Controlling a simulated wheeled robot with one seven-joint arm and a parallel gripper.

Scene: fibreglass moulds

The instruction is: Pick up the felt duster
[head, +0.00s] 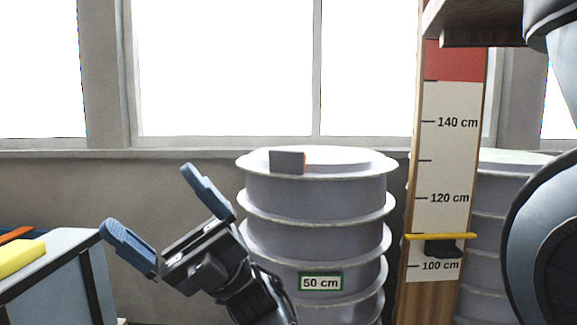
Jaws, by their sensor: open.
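A small dark grey block with a thin orange-brown side, which looks like the felt duster (287,162), lies on top of a tall stack of round grey moulds (315,240), near the front left of its top. My gripper (149,200) is open and empty, with its two blue fingers spread and pointing up and left. In the picture it is to the left of the stack and lower than the duster. Its wrist overlaps the lower left of the stack. I cannot tell the depth between gripper and duster.
A measuring post (448,170) with a yellow marker (440,236) stands right of the stack, before another mould stack (492,210). At left, a grey-blue cabinet (60,270) bears a yellow item (20,258). Windows are behind; the space above the duster looks clear.

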